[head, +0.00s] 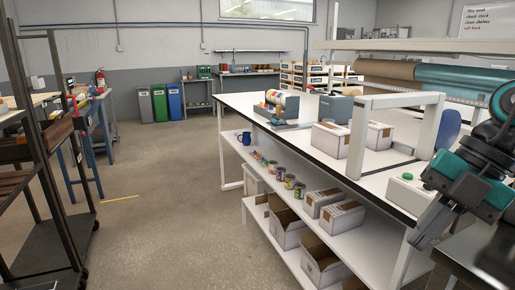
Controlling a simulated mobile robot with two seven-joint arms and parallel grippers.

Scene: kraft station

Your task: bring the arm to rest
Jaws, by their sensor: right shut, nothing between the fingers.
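My right arm comes in at the right edge, with teal and dark links. My right gripper (424,238) points down and left in front of the near end of the white workbench (232,102). Its grey fingers are together with nothing between them. It hides part of the bench's near corner and shelf end. I cannot tell how far it is from the bench edge. My left gripper is out of view.
A white box with a green button (407,189) sits near the gripper. Cartons (328,142) stand on the bench; open boxes (288,228) and cans (289,182) are on lower shelves. A dark rack (72,212) stands left. The floor (165,215) between is clear.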

